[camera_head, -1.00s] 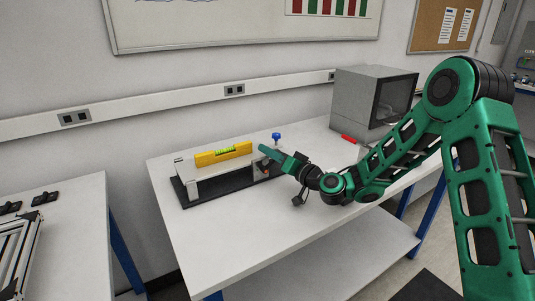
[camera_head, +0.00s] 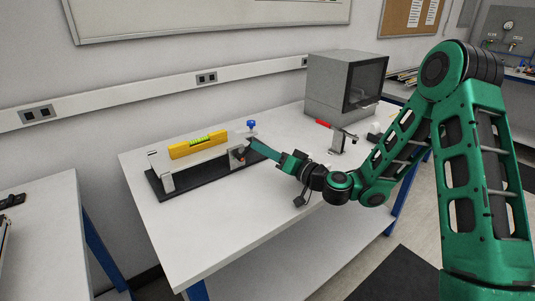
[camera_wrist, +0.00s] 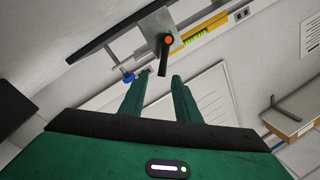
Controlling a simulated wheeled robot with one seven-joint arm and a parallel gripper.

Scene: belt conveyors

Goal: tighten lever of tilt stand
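The tilt stand has a long black base (camera_head: 205,179) on the white table, with a grey tilting plate and a yellow spirit level (camera_head: 198,145) on top. In the wrist view the level (camera_wrist: 208,33) lies beyond the stand. The stand's black lever with an orange hub (camera_wrist: 167,41) points down toward my fingers.
A grey box-shaped machine (camera_head: 345,85) stands at the back right of the table (camera_head: 215,235). The table's front is clear. Another table (camera_head: 45,235) stands at left.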

